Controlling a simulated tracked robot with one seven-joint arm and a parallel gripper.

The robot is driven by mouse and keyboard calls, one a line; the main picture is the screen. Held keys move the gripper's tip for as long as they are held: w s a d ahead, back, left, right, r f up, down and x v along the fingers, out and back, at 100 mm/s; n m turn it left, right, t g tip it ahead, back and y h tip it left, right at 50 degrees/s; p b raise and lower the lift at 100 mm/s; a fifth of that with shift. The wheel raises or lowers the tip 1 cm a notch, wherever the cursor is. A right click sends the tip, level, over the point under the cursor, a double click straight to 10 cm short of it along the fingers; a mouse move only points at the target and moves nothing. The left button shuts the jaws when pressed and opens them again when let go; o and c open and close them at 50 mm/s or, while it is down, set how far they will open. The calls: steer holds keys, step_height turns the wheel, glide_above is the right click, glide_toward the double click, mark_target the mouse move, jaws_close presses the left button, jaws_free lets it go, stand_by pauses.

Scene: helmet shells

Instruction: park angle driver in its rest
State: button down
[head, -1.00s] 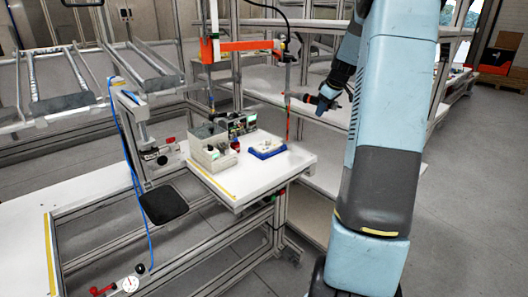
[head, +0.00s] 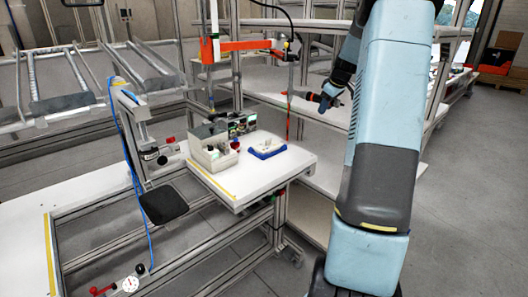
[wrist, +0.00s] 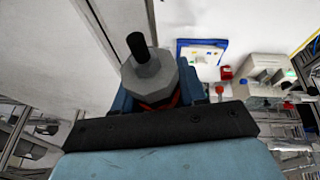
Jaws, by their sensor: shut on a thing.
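My gripper (head: 327,100) hangs in front of my blue arm, over the shelf at the right of the bench. In the wrist view, my gripper (wrist: 160,98) is shut on the angle driver (wrist: 150,76). The driver shows as a grey faceted body with a short black shaft, between the blue fingers. In the head view, the angle driver (head: 307,96) is small and dark with a reddish part, pointing left from the gripper. I cannot tell which thing is its rest.
The tray also shows in the wrist view (wrist: 181,48). An orange overhead arm (head: 235,46) and a thin red hanging line (head: 289,115) are left of my gripper.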

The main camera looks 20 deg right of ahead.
steer(key=w+d, duration=0.2)
steer(key=w, duration=0.1)
steer(key=shift+w+d, duration=0.1)
steer(key=shift+w, duration=0.15)
stand_by(0.4)
jaws_free()
stand_by(0.5)
steer(key=v, duration=1.1)
stand_by(0.5)
stand_by(0.4)
